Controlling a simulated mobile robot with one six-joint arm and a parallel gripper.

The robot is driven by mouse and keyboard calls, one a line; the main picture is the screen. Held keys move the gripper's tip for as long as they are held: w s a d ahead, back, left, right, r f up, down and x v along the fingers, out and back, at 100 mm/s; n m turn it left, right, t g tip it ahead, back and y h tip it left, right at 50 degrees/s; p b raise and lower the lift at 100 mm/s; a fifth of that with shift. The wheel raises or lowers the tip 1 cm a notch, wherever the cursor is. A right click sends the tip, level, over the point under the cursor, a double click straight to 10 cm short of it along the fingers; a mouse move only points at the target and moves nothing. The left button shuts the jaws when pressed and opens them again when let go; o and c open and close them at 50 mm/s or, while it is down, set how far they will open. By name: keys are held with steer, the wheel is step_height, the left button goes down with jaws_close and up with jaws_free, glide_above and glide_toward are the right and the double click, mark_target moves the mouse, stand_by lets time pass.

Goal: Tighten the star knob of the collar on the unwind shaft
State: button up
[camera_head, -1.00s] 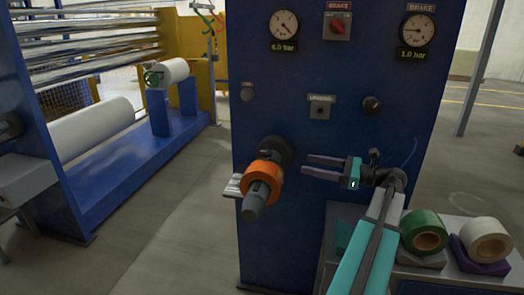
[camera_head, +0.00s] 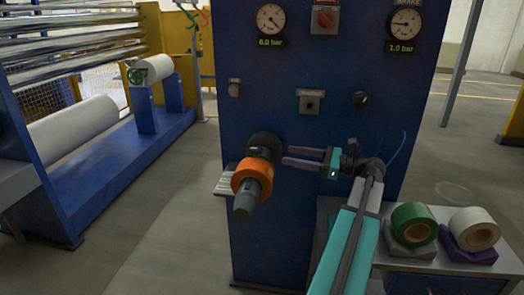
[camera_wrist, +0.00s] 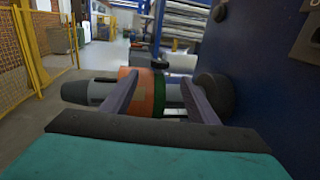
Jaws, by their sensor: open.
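The unwind shaft (camera_head: 244,206) sticks out from the blue panel, with a grey free end and a black flange (camera_head: 264,144) at the panel. The orange collar (camera_head: 247,186) sits around it; it also shows in the wrist view (camera_wrist: 148,94), with a green band beside it. A small dark part (camera_wrist: 160,63) shows at the collar's upper edge there; I cannot tell for sure that it is the star knob. My gripper (camera_head: 286,156) is open and empty, right of the shaft, fingers pointing left at it. In the wrist view its fingertips (camera_wrist: 160,80) appear on either side of the collar, apparently short of it.
The blue panel (camera_head: 300,210) stands close behind the shaft and gripper. A bench at the right carries a green roll (camera_head: 413,223) and a white roll (camera_head: 474,228). A striped light plate (camera_head: 227,181) juts out left of the shaft.

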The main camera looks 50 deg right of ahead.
mark_target(256, 152)
steer(key=p+x, duration=0.1)
steer(key=x, duration=1)
steer(key=shift+w+a+p, duration=0.15)
steer(key=shift+w+p, duration=0.15)
steer(key=shift+p, duration=0.05)
steer(key=c, duration=1)
